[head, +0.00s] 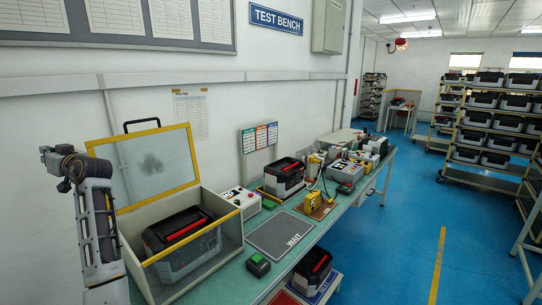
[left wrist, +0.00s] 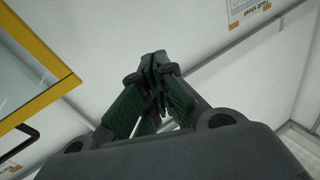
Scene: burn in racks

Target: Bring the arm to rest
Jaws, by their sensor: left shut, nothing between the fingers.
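My left arm (head: 98,235) stands raised at the left edge of the head view, in front of the white wall. Its wrist end bends over to the left at the top, near the open lid of the test box. My left gripper (left wrist: 155,62) is seen close in the left wrist view, with its dark green-padded fingers closed together and nothing between them. White wall lies behind the fingers. In the head view the fingertips are too small to make out clearly. My right gripper is in neither view.
An open yellow-edged box (head: 183,274) with a raised clear lid (head: 160,168) holds a black-and-grey unit (head: 180,245) with a red handle. The green bench (head: 232,285) carries a WAIT mat (head: 280,236) and several devices. Racks (head: 490,172) stand at the right; blue floor (head: 400,235) is clear.

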